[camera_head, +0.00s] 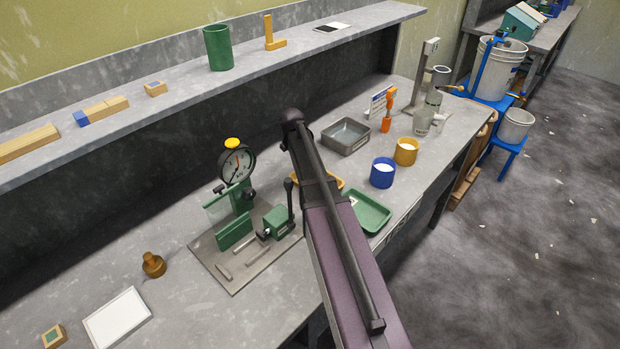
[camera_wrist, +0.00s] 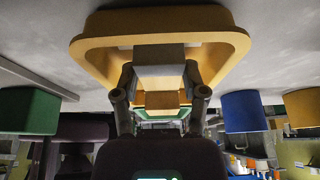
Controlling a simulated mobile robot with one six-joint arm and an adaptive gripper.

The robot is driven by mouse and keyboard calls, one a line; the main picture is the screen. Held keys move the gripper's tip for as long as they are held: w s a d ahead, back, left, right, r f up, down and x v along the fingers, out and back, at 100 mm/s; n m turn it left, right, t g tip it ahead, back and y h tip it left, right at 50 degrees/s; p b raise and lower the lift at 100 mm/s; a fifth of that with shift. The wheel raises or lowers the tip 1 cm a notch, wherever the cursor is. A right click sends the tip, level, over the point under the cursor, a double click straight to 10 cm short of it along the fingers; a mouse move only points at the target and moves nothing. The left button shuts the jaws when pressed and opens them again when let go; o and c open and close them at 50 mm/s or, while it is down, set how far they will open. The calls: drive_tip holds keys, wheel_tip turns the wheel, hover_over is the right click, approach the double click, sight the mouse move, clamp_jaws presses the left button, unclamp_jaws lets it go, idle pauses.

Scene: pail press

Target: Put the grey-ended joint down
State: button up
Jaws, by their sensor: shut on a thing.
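In the wrist view my gripper (camera_wrist: 160,88) is shut on the grey-ended joint (camera_wrist: 160,55). The joint shows a grey block end and a wood-coloured part (camera_wrist: 161,99) between the fingers. A yellow tray (camera_wrist: 92,56) lies just beyond it, and the grey end overlaps the tray's opening in this view. I cannot tell whether the joint touches the tray. In the head view my arm hides the gripper and the joint. Only a small part of the yellow tray (camera_head: 333,181) shows beside the arm.
A green press with a dial gauge (camera_head: 237,165) stands left of my arm. A green tray (camera_head: 366,212), a blue cup (camera_head: 382,173), a yellow cup (camera_head: 405,152) and a grey tray (camera_head: 346,136) are to the right. Wooden pieces (camera_head: 105,108) lie on the shelf.

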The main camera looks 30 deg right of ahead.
drive_tip(key=shift+f, duration=0.2)
drive_tip(key=o, duration=1.1)
drive_tip(key=shift+r, duration=0.1)
drive_tip(key=shift+o, duration=0.2)
drive_tip(key=shift+r, duration=0.1)
drive_tip(key=p+v, duration=0.7)
drive_tip(key=shift+w+r, duration=0.1)
drive_tip(key=shift+r, duration=0.15)
